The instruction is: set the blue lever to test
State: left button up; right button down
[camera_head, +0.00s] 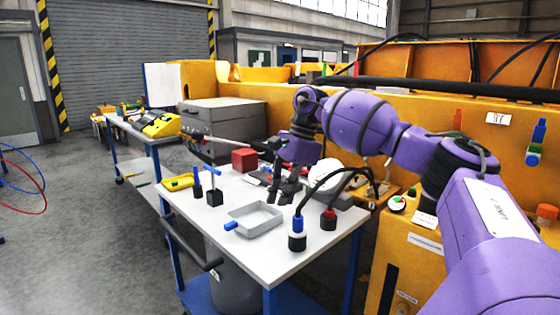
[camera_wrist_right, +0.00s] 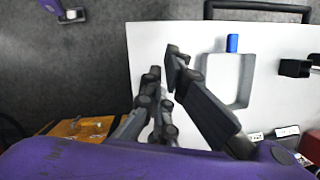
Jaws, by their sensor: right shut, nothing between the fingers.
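A blue T-shaped handle (camera_head: 211,171) stands on a small black block (camera_head: 214,198) at the left of the white table. An upright blue-and-black piece (camera_head: 197,181) is beside it. I cannot tell which is the task's blue lever, and no test mark is legible. My right gripper (camera_head: 282,196) is shut and empty above the table, right of the T-handle and apart from it. In the right wrist view its fingers (camera_wrist_right: 165,76) point over the white top. My left gripper is not seen.
A red block (camera_head: 245,160) and yellow tool (camera_head: 178,183) are farther back. Yellow machinery borders the right.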

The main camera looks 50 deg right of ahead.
aim_at(261, 166)
jog(key=i+l, duration=0.2)
jog(key=l, duration=0.2)
jog(key=i+l, duration=0.2)
jog(key=l, duration=0.15)
jog(key=i+l, duration=0.2)
jog(key=l, duration=0.2)
jog(key=i+l, duration=0.2)
jog(key=l, duration=0.15)
jog(key=i+l, duration=0.15)
jog(key=l, duration=0.25)
jog(key=i+l, duration=0.2)
jog(key=l, duration=0.15)
